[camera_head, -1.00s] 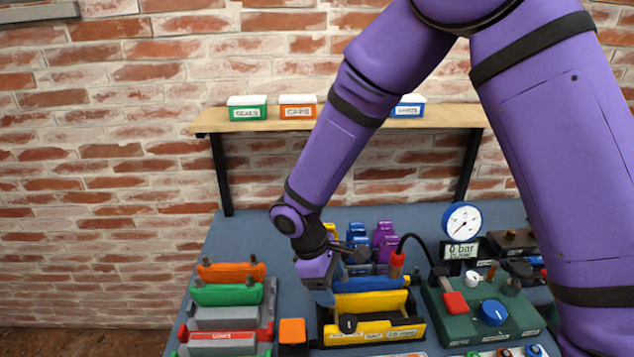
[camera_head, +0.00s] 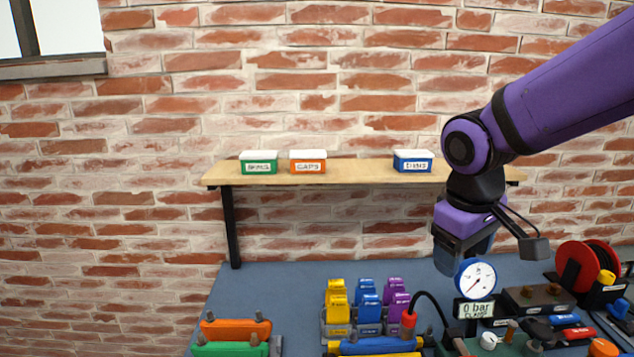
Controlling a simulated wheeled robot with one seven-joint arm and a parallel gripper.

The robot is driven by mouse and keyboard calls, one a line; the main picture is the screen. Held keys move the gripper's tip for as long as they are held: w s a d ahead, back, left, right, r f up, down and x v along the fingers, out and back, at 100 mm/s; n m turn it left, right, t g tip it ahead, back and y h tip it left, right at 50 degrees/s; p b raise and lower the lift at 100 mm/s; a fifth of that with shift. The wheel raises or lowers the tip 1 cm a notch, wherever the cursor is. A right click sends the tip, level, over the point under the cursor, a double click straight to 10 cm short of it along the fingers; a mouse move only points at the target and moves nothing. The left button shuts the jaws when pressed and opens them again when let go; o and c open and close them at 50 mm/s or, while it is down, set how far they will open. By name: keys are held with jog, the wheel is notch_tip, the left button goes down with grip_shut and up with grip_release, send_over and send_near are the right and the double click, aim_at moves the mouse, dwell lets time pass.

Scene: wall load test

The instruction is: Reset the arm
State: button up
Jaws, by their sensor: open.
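My purple arm reaches in from the upper right, and its wrist bends downward. My gripper (camera_head: 464,250) hangs above the right part of the blue-grey bench (camera_head: 285,285), just above and behind the round pressure gauge (camera_head: 475,279). It points down and holds nothing that I can see. Its fingertips are partly hidden behind the gauge.
A shelf (camera_head: 365,170) on the brick wall carries a green box (camera_head: 259,167), an orange box (camera_head: 308,167) and a blue box (camera_head: 413,166). Yellow, blue and purple blocks (camera_head: 367,308) stand mid-bench. A red reel (camera_head: 580,268) is at right. The bench's left rear is clear.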

jog(key=s+d+r+m+t+y, duration=0.1)
jog(key=s+d+r+m+t, duration=0.2)
jog(key=s, duration=0.9)
jog(key=d+r+m, duration=0.2)
jog(key=d+r, duration=0.2)
jog(key=d, duration=0.1)
jog(key=shift+s+d+m+t, duration=0.15)
jog(key=shift+s+m+t, duration=0.15)
jog(key=shift+t, duration=0.1)
